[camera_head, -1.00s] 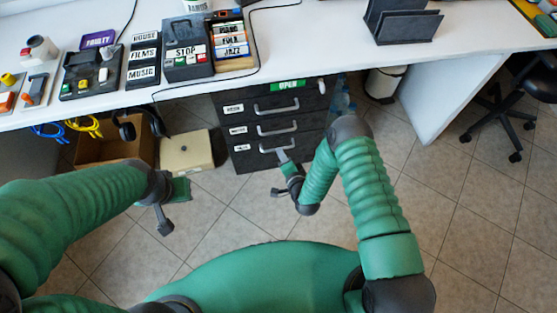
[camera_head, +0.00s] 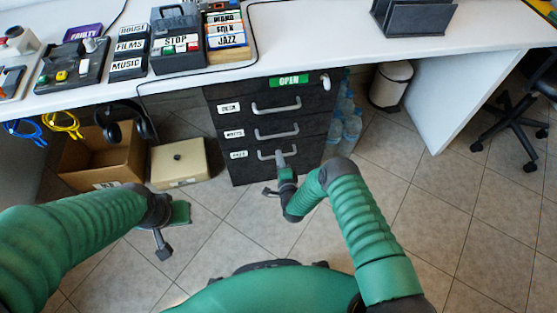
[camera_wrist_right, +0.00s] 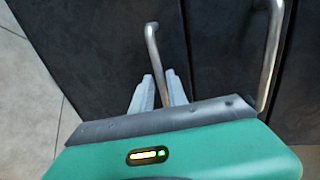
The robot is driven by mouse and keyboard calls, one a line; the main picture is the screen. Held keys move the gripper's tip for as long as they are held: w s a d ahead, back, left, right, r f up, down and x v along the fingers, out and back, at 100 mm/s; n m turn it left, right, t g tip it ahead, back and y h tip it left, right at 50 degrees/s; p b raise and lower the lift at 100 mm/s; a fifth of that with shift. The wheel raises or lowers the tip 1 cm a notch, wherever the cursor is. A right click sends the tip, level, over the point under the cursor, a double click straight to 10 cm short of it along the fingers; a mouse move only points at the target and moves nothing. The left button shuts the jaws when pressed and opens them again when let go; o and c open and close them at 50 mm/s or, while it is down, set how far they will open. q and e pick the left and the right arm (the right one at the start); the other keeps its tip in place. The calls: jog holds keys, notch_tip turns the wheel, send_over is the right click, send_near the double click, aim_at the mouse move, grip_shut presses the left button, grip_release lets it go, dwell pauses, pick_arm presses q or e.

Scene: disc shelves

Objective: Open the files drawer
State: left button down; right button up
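A black drawer cabinet (camera_head: 326,120) stands under the desk. It has three drawers with metal bar handles and small white labels too blurred to read surely; all look shut. My right gripper (camera_head: 280,158) is at the bottom drawer handle (camera_head: 264,154). In the right wrist view, my right gripper's fingers (camera_wrist_right: 161,82) are on either side of a metal handle (camera_wrist_right: 152,42), close to it. Whether they are clamped on it is unclear. My left gripper (camera_head: 170,228) hangs over the floor at left, away from the cabinet; its fingers are unclear.
A green OPEN sign (camera_head: 289,81) is on the cabinet's top edge. A cardboard box (camera_head: 100,170) and a cream box (camera_head: 180,162) stand left of it. Bottles (camera_head: 345,125) and a white bin (camera_head: 391,86) are to the right. The floor in front is clear.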

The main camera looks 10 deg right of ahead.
jog(key=shift+x, duration=0.9)
grip_shut()
jog(key=shift+s+f, duration=0.1)
jog(key=shift+s, duration=0.05)
dwell(0.6)
